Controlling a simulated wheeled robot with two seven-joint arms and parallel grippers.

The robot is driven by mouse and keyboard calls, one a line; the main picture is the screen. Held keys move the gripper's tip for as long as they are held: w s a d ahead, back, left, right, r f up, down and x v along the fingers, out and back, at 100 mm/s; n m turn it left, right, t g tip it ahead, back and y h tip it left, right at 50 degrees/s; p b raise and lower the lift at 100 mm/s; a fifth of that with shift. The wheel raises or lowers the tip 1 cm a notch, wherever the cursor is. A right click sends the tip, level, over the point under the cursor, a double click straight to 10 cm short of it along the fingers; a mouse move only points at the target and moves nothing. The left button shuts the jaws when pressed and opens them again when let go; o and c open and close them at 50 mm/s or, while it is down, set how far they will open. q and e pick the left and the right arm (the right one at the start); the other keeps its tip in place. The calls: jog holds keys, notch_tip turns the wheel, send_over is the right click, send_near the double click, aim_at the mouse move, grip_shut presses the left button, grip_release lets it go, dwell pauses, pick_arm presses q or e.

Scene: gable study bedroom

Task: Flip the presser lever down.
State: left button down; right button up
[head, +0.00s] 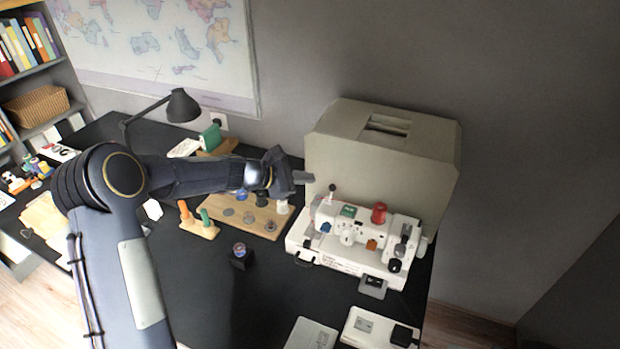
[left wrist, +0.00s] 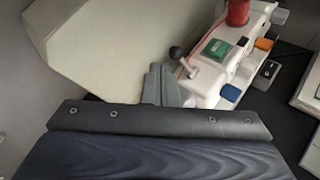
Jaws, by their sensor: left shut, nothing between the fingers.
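A white sewing machine (head: 350,257) stands on the dark desk at the right, and it also shows in the left wrist view (left wrist: 207,86). A short lever with a dark ball knob (head: 332,187) sticks up at its left end; this knob (left wrist: 177,52) points up and left in the left wrist view, so the lever looks raised. My left gripper (head: 303,177) is shut and empty, up and to the left of the knob. In the left wrist view its fingertips (left wrist: 160,68) appear just left of the lever; contact cannot be told. My right gripper is not in view.
A big beige cover (head: 385,145) stands right behind the machine. A wooden spool board (head: 250,215) and a peg stand (head: 199,229) lie to the left. White boxes (head: 375,330) lie at the front. The desk's middle is mostly clear.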

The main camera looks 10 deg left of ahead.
pick_arm(q)
jog(key=a+r, duration=0.6)
jog(key=r, duration=0.2)
jog(key=shift+s+b, duration=0.25)
jog(key=shift+b, duration=0.15)
jog(key=shift+s+a+r, duration=0.1)
jog(key=shift+a, duration=0.05)
jog(key=s+d+r+m+g+y, duration=0.15)
jog(key=s+m, duration=0.35)
jog(key=s, duration=0.5)
jog(key=s+r+m+g+y, duration=0.1)
jog(key=s+r+m, duration=0.25)
jog(key=s, duration=0.65)
jog(key=s+f+m+y, duration=0.2)
jog(key=s+f+m, duration=0.2)
jog(key=s, duration=0.6)
jog(key=s+f+m+y, duration=0.2)
jog(key=s+f+m, duration=0.2)
jog(key=s, duration=0.6)
jog(key=shift+s+a+f+m, duration=0.2)
jog(key=shift+a+f+m, duration=0.15)
jog(key=shift+m, duration=0.9)
